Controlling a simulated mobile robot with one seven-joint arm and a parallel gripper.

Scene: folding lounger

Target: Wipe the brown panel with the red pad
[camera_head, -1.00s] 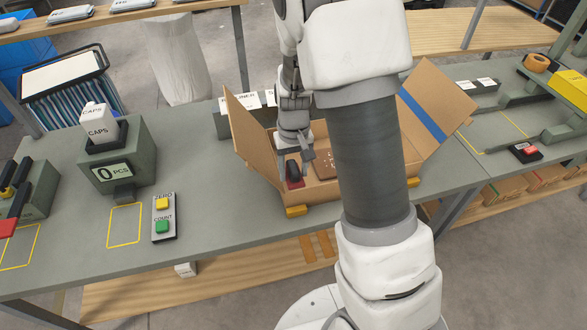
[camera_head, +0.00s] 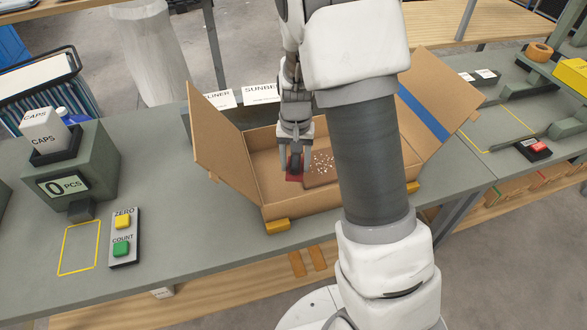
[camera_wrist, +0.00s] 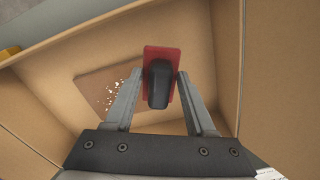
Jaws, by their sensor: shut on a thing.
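The brown panel (camera_head: 319,165) lies in the open cardboard box (camera_head: 230,165), with white specks scattered on it. The panel (camera_wrist: 92,85) also shows in the wrist view, left of the pad, partly hidden by a finger. My gripper (camera_head: 295,168) is shut on the black handle of the red pad (camera_head: 293,179). In the wrist view my gripper (camera_wrist: 159,78) has one finger on each side of the handle, and the red pad (camera_wrist: 165,55) is beneath. The pad is at the panel's edge; I cannot tell whether it touches the panel.
The box walls and flaps stand close around my gripper. A grey counter (camera_head: 72,187) with a white CAPS box (camera_head: 45,130) and a button panel (camera_head: 123,238) stands to the left. A yellow block (camera_head: 571,72) and a red button (camera_head: 537,146) are at the right.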

